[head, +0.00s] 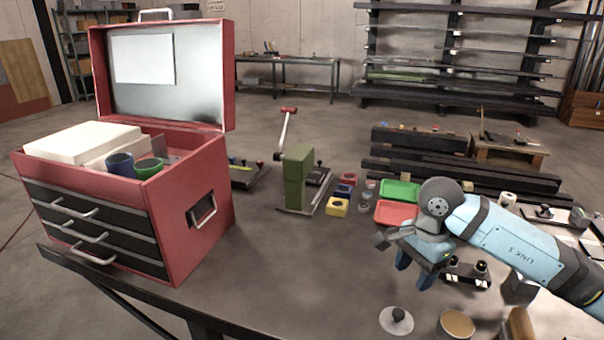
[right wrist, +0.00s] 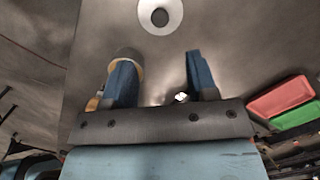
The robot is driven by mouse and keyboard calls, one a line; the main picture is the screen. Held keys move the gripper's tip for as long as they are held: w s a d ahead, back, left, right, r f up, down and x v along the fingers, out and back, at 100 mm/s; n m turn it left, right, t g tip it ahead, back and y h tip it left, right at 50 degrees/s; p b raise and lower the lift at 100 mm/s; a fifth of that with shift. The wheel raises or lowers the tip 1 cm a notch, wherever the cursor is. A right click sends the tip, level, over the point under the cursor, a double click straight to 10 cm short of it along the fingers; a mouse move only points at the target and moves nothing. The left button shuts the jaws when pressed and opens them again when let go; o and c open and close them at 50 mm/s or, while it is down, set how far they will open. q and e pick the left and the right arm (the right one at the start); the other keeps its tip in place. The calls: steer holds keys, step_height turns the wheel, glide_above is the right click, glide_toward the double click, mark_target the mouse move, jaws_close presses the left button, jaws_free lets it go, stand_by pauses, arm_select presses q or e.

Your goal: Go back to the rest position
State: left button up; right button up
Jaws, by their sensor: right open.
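My right gripper (head: 417,274) is above the dark table at the right, reaching in from the right edge with its fingers pointing down. In the right wrist view its two blue fingers (right wrist: 160,85) stand apart with nothing held between them. A round metal disc with a knob (head: 396,320) lies on the table below and in front of it. The disc also shows beyond the fingertips in the right wrist view (right wrist: 160,14). A round tan-topped container (head: 456,324) stands to the right of the disc. My left gripper is not in view.
An open red toolbox (head: 190,215) with drawers stands at the left. A green press with a red-handled lever (head: 298,175) stands mid-table. Red (head: 396,213) and green (head: 398,191) trays lie behind my right gripper. The front middle of the table is clear.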

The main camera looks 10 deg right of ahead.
steer(key=s+a+m+y, duration=0.2)
steer(key=s+a+y, duration=0.2)
steer(key=a+y, duration=0.8)
steer(key=a+r+m+t+y, duration=0.6)
steer(key=a+r+m+t, duration=0.3)
steer(key=m, duration=0.3)
steer(key=d+f+m+t+h, duration=0.45)
steer(key=d+m+h, duration=0.35)
steer(key=m, duration=0.7)
steer(key=d+f+m+t+h, duration=0.45)
steer(key=m+h, duration=0.65)
steer(key=m, duration=0.5)
steer(key=s+d+f+m+g, duration=0.1)
steer(key=s+f+m+g, duration=0.4)
steer(key=s+f+g, duration=0.45)
steer(key=s+d+f+m+g, duration=0.1)
steer(key=s+f+m+g, duration=0.45)
steer(key=s, duration=0.65)
steer(key=w+a+f+n+t+y+p, duration=0.2)
steer(key=w+a+f+t+p, duration=0.2)
steer(key=w+a+t+p, duration=0.2)
steer(key=t+p, duration=0.2)
steer(key=p, duration=0.2)
steer(key=shift+w+a+y, duration=0.2)
steer(key=shift+w+y, duration=0.2)
